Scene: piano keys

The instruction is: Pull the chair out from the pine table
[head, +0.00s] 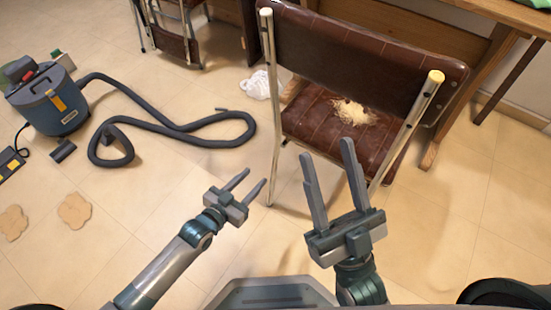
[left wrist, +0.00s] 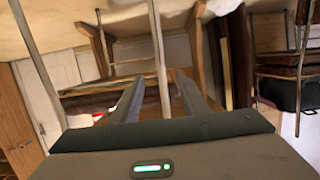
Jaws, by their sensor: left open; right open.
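The chair (head: 350,55) has a brown padded back, a brown seat and chromed metal posts. It stands at the top right of the head view, its back facing me and its seat reaching toward the wooden table (head: 515,12). My left gripper (head: 250,180) is open and empty, left of and short of the chair's left post. In the left wrist view a metal tube (left wrist: 158,60) shows between the open fingers (left wrist: 160,95), apparently beyond them. My right gripper (head: 327,150) is open and empty, in front of the seat between the posts in the picture.
A pale heap of shreds (head: 351,112) lies on the seat. A blue vacuum cleaner (head: 55,105) and its looping hose (head: 185,137) lie at left. A crumpled white item (head: 257,85) is on the floor beside the chair. Another chair (head: 178,45) stands behind. Tiles right of the chair look clear.

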